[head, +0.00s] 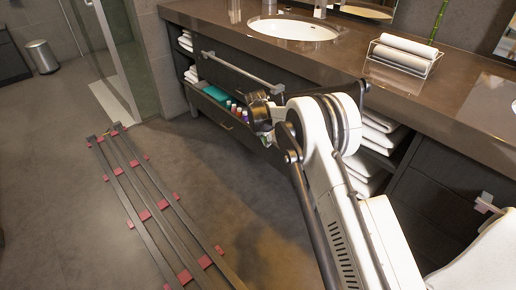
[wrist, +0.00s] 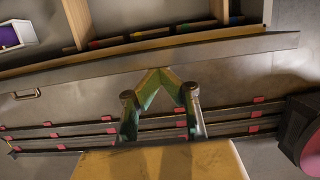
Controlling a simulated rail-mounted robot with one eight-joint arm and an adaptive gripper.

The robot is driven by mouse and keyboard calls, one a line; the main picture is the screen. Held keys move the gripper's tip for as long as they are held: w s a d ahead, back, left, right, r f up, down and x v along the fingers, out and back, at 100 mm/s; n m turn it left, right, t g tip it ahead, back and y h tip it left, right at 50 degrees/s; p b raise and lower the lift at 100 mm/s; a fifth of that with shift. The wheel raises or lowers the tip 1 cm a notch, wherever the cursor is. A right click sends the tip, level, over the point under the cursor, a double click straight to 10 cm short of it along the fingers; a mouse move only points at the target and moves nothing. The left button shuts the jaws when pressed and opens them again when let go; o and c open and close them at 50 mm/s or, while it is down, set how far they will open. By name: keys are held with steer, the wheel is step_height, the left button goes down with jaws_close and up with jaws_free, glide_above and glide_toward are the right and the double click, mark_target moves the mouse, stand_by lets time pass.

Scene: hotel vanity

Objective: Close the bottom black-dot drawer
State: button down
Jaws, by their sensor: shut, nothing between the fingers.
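The low drawer (head: 207,108) under the vanity stands pulled out, with its contents showing from above. In the wrist view its front's top edge (wrist: 235,50) runs slanting across the picture, with a small metal handle (wrist: 28,94) at the left. I cannot make out a black dot on it. My gripper (wrist: 160,72) is shut and empty, its green fingertips together just below that edge in the picture. I cannot tell whether they touch the drawer front. In the head view my gripper (head: 258,112) is beside the drawer's right part, partly hidden by my arm.
The drawer holds a teal item (head: 216,93) and several small bottles (head: 236,108). A towel bar (head: 240,70) sticks out above it. The counter (head: 240,45) overhangs, with folded towels (head: 375,130) on shelves to the right. Floor rails (head: 150,205) lie in front, with open floor around.

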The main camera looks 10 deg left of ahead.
steer(key=shift+w+d, duration=0.6)
steer(key=shift+w, duration=0.3)
steer(key=shift+s, duration=0.1)
